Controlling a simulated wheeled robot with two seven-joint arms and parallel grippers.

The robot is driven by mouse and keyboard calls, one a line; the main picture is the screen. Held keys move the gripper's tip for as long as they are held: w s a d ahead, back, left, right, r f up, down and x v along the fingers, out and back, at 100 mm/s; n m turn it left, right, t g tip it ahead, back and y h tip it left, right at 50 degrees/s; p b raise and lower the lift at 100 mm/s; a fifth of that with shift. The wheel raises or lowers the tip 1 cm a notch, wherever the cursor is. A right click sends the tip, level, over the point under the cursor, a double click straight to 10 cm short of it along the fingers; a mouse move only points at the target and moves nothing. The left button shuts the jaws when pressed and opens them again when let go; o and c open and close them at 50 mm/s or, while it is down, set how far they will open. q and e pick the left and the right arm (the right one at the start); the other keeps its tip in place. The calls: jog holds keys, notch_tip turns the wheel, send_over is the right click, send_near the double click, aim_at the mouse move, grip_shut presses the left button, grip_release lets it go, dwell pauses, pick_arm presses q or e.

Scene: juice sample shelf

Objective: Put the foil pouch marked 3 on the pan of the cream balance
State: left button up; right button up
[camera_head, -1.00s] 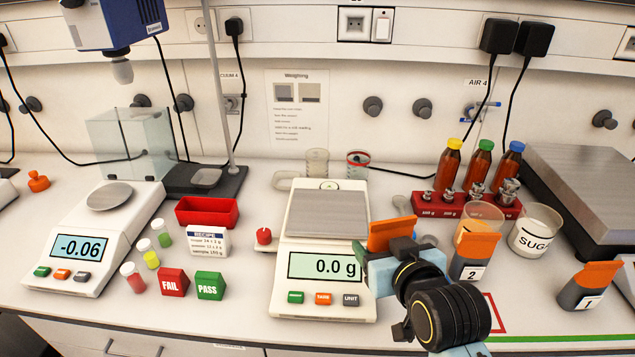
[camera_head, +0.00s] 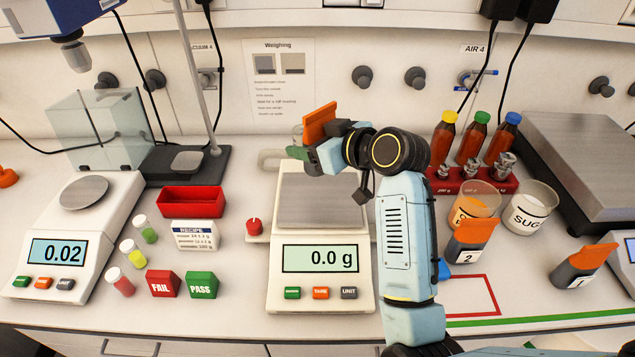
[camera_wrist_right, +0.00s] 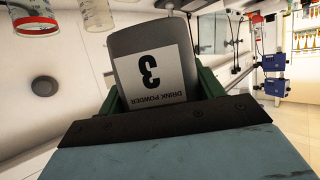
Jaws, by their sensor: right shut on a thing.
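The foil pouch marked 3 is grey with a white label in the right wrist view (camera_wrist_right: 150,70), and its orange top shows in the head view (camera_head: 320,120). My right gripper (camera_head: 312,152) is shut on it and holds it up behind and above the cream balance (camera_head: 320,258). The square grey pan (camera_head: 322,205) of this balance is empty. Its display reads 0.0 g. Most of the pouch body is hidden by the gripper in the head view. My left gripper is not in view.
A white balance (camera_head: 75,235) stands further left.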

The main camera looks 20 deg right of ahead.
notch_tip(320, 180, down, 8)
jog(key=shift+b, duration=0.3)
jog(key=shift+f, duration=0.1)
jog(key=o, duration=1.1)
jog(key=shift+s+d, duration=0.1)
jog(key=shift+s, duration=0.05)
jog(key=v, duration=1.1)
jog(key=shift+s+d+r, duration=0.1)
jog(key=shift+s+r, duration=0.2)
